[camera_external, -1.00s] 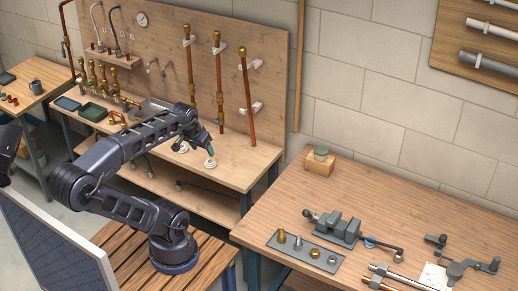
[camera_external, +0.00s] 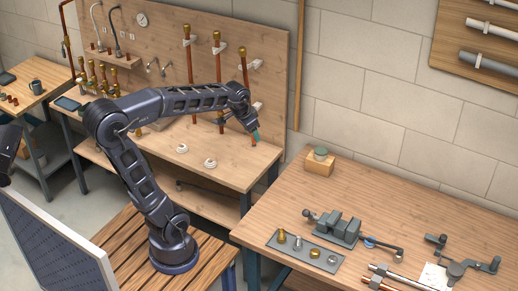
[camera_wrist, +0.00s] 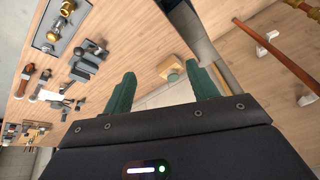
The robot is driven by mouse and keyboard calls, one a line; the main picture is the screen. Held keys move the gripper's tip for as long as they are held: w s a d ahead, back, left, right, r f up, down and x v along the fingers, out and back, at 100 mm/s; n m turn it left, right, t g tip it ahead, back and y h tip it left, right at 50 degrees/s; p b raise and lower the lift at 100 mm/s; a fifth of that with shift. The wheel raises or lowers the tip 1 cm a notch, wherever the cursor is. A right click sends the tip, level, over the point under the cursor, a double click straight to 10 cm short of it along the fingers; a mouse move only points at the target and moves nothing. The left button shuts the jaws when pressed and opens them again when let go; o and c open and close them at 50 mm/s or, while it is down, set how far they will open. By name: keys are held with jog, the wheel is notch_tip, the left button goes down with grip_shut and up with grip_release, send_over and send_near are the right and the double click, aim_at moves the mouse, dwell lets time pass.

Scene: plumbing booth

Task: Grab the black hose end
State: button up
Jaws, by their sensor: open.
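My gripper (camera_external: 256,135) has green fingers and is raised over the right end of the pipe bench, near the rightmost copper pipe. In the wrist view my gripper (camera_wrist: 162,76) is open, with nothing between its fingers. I cannot clearly make out a black hose end in either view. A small dark piece (camera_external: 179,185) lies on the bench's lower shelf, well left of and below my gripper; it is too small to identify. My arm hides part of the bench's left side.
White coils (camera_external: 210,163) lie on the pipe bench. The rightmost copper pipe (camera_external: 246,90) stands close to my gripper. The right table (camera_external: 260,222) holds a wooden block (camera_external: 319,168), a grey vise (camera_external: 340,228) and a tray of fittings (camera_external: 277,241). Its front left area is clear.

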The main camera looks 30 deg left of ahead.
jog(key=w+d+f+m, duration=0.1)
jog(key=w+d+m, duration=0.1)
jog(key=w+d, duration=0.35)
jog(key=w+d+f+m, duration=0.1)
jog(key=w+d+m, duration=0.15)
jog(key=d, duration=0.65)
jog(key=m+g+h, duration=0.4)
jog(key=m+g, duration=0.1)
jog(key=m, duration=0.4)
send_near(400, 253)
jog(key=w, duration=0.1)
jog(key=x, duration=0.6)
jog(key=shift+w+a, duration=0.1)
jog(key=shift+w, duration=0.05)
jog(key=shift+a+x, duration=0.2)
jog(key=shift+x, duration=1.1)
jog(key=shift+a+x, duration=0.15)
jog(key=shift+x, duration=1.2)
jog(key=shift+f, duration=0.1)
jog(key=c, duration=1.1)
